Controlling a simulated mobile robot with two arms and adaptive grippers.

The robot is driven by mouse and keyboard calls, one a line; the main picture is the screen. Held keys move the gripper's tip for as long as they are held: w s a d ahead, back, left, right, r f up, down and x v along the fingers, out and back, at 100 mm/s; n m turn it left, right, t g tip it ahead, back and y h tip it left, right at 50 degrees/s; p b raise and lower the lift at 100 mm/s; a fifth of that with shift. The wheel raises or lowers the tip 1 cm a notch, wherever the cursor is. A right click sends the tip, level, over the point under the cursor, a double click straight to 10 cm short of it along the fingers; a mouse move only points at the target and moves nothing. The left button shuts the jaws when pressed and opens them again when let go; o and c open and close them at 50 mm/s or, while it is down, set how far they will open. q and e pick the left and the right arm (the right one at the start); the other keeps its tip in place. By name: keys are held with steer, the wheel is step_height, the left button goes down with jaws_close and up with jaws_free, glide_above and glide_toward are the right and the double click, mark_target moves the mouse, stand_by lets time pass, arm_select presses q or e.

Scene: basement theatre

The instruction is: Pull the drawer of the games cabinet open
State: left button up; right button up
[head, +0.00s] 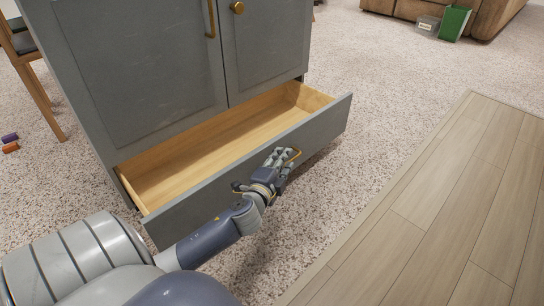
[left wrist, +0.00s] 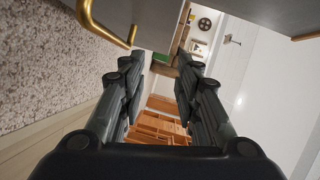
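The grey games cabinet (head: 140,60) stands at the upper left in the head view. Its bottom drawer (head: 250,165) is pulled well out, showing a bare pale-wood inside that looks empty. My left gripper (head: 287,156) is just in front of the drawer's grey front, right of its middle. I cannot tell whether it touches the front. In the left wrist view its two fingers (left wrist: 160,88) are apart with nothing gripped between them. A brass handle (left wrist: 102,25) on a grey panel lies outside the fingers, at upper left. My right gripper is not in view.
A wooden chair (head: 35,75) stands at the left. Carpet (head: 395,85) is clear right of the drawer, beside wood flooring (head: 450,210). A green bin (head: 454,22) stands far back.

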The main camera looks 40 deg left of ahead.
arm_select(q)
steer(key=f+v, duration=0.1)
steer(key=v, duration=0.6)
steer(key=shift+s+d+p, duration=0.2)
steer(key=shift+p, duration=0.25)
stand_by(0.5)
steer(key=shift+d, duration=0.1)
